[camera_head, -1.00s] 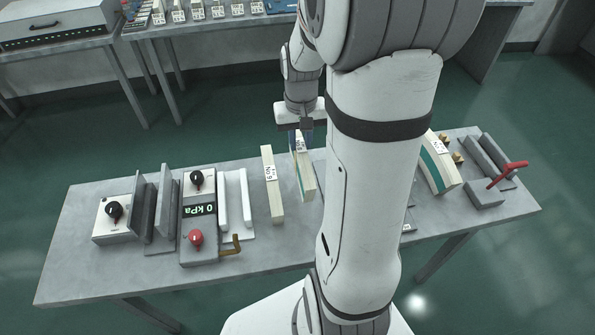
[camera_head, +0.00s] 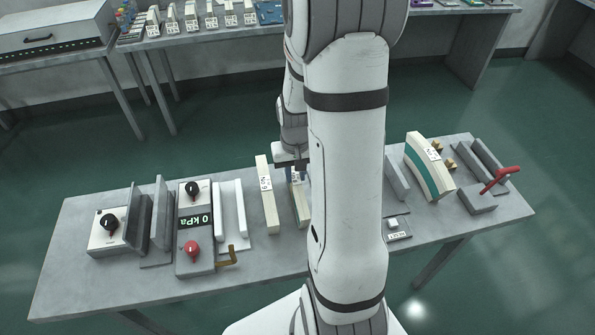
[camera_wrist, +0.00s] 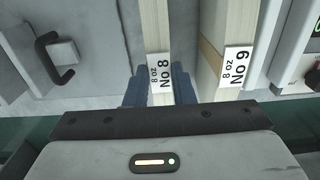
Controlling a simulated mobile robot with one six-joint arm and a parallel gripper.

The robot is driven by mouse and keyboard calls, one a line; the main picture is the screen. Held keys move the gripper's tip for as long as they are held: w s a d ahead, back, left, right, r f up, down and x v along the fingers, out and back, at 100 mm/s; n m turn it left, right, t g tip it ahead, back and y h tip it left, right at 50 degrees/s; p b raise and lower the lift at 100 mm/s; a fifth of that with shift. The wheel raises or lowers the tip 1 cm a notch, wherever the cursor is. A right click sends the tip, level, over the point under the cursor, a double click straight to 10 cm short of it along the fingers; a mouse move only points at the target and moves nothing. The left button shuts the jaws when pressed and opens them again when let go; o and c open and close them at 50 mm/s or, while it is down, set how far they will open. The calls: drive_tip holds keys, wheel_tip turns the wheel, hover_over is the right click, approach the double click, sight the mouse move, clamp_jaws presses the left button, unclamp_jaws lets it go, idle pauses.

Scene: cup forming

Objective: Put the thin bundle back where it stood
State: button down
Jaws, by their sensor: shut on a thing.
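My gripper (camera_head: 293,166) is shut on a narrow cream bundle labelled 8 oz No 8 (camera_head: 300,208). In the wrist view the bluish fingers of my gripper (camera_wrist: 160,90) lie on both sides of this No 8 bundle (camera_wrist: 155,35). It is upright, with its lower end at or close to the tabletop; I cannot tell if it touches. Another upright bundle labelled No 9 (camera_head: 266,205) stands just to its left in the head view, with a gap between them. My arm hides the table to the right of the held bundle.
On the table (camera_head: 75,260) a pressure unit reading 0 kPa (camera_head: 191,235) stands left of the No 9 bundle. Right of my arm are a grey plate (camera_head: 397,178), a small device (camera_head: 397,228), a thick curved bundle (camera_head: 422,170) and a red-handled clamp (camera_head: 495,183).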

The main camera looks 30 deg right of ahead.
drive_tip(key=c, duration=1.2)
unclamp_jaws()
drive_tip(key=shift+c, duration=0.2)
wheel_tip(320, 180, up, 12)
drive_tip(key=s+a+r+n+t, duration=0.1)
drive_tip(key=s+a+r, duration=0.2)
drive_tip(key=s+a, duration=0.2)
drive_tip(key=s+a+r+n+t, duration=0.2)
drive_tip(key=s+a+r, duration=0.1)
drive_tip(key=s+a, duration=0.3)
drive_tip(key=shift+s+a+r, duration=0.3)
drive_tip(key=shift+s, duration=0.55)
